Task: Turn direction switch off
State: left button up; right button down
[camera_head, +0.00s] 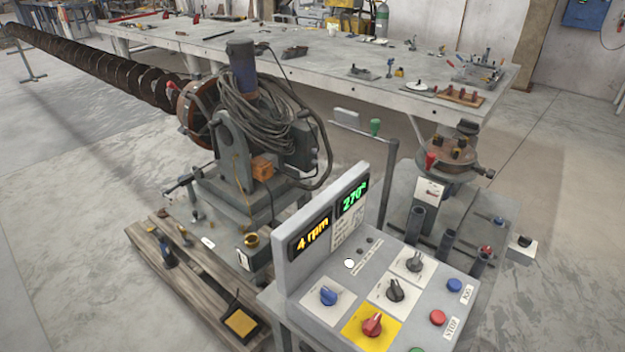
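A grey control panel (318,322) stands at the lower middle right. Its sloped face carries a blue rotary knob (328,296), a black knob (396,290), another black knob (414,262) and a red knob (372,324) on a yellow plate. The labels by the knobs are too small to read, so I cannot tell which one is the direction switch or its setting. The orange display (313,233) reads "4 rpm" and the green display (354,196) reads about "270°". Neither of my grippers is in view.
A blue button (454,285), red button (438,317) and green button (417,350) line the panel's right side. The positioner (235,165) with coiled cables stands behind on a pallet, joined to a long auger (110,70). A workbench (330,75) spans the back.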

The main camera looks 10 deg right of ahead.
aim_at(393, 292)
jog(key=k+l, duration=0.9)
jog(key=k, duration=0.1)
